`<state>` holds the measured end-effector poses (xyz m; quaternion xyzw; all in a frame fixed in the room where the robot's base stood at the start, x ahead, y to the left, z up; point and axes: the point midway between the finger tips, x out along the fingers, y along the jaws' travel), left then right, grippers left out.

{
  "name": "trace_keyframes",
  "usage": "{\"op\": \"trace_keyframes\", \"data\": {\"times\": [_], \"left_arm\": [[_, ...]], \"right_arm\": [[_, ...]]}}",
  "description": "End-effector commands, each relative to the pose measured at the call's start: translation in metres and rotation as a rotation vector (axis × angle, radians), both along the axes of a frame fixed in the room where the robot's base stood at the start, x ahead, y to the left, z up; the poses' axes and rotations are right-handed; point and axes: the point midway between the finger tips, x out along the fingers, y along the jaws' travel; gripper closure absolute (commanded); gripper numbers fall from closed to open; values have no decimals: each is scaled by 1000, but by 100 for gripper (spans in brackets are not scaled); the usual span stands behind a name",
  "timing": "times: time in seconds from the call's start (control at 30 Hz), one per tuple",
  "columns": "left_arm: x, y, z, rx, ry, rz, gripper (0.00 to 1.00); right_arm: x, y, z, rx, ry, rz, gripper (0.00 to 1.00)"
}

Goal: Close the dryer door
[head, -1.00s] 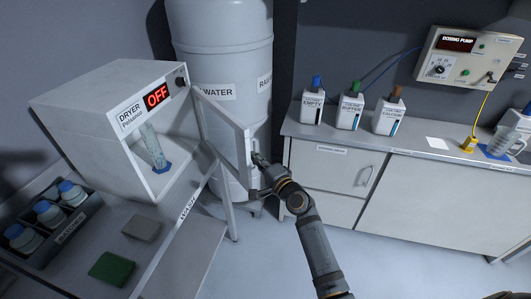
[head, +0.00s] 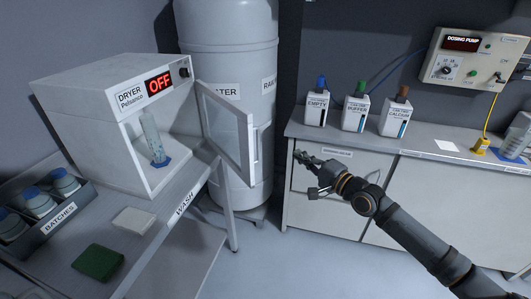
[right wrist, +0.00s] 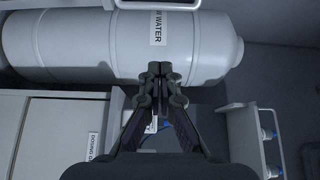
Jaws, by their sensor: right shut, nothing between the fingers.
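The white dryer (head: 115,155) stands on the left bench with its display reading OFF. Its framed door (head: 228,128) is hinged on the right side and stands wide open, with a handle (head: 256,142) near its free edge. A clear cylinder with a blue base (head: 153,140) stands inside the dryer. My right gripper (head: 299,156) is shut and empty, to the right of the door and apart from it, in front of the counter cabinets. In the right wrist view its closed fingertips (right wrist: 160,72) show against the tank. My left gripper is not in view.
A large white water tank (head: 228,40) stands behind the door. A batches rack (head: 50,225) and two pads lie left. Floor between bench and counter is clear.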

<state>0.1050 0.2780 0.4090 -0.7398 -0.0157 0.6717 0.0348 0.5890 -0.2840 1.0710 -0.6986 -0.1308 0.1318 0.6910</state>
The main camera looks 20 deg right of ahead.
Motion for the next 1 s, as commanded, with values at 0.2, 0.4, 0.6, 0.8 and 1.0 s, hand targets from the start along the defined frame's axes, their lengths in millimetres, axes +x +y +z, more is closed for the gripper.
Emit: {"op": "trace_keyframes", "data": {"times": [0.2,0.4,0.6,0.8,1.0], "left_arm": [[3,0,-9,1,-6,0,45],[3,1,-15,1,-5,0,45],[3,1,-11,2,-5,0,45],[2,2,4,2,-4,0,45],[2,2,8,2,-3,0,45]], "right_arm": [[14,3,-2,5,-5,-8,100],[46,17,1,9,-5,-4,100],[87,33,2,7,-2,-3,100],[91,61,3,3,1,-1,100],[89,75,0,-1,1,-3,100]]}}
